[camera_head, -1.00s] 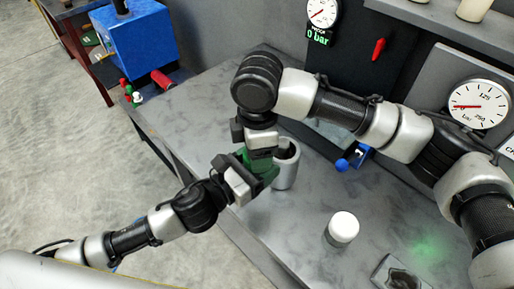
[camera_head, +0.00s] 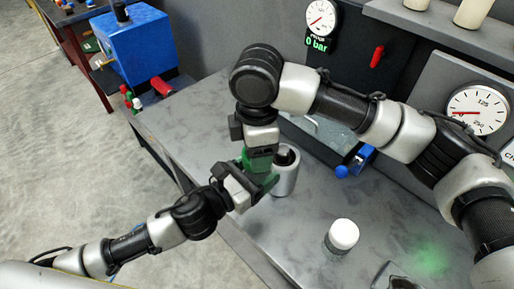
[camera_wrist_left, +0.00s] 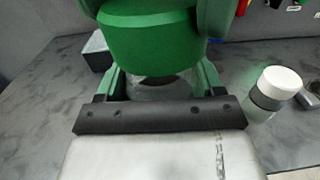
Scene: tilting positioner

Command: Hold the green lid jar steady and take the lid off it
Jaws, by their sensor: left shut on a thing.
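The green lid (camera_wrist_left: 150,40) fills the top of the left wrist view. Below it a clear jar body (camera_wrist_left: 160,88) shows, partly hidden by the wrist. I cannot tell whether the lid still touches the jar. My left gripper (camera_head: 256,188) is shut on the jar body, its green fingers on either side of it. My right gripper (camera_head: 258,162) comes from above, its green fingers (camera_wrist_left: 217,15) against the lid's sides. In the head view the fingers hide most of the jar and lid.
A grey cup (camera_head: 287,174) stands close behind the grippers. A white-capped jar (camera_head: 343,236) stands to the right on the grey bench (camera_head: 285,225). A small blue valve (camera_head: 358,160), gauges and a red handle (camera_head: 377,53) are behind. The bench front is clear.

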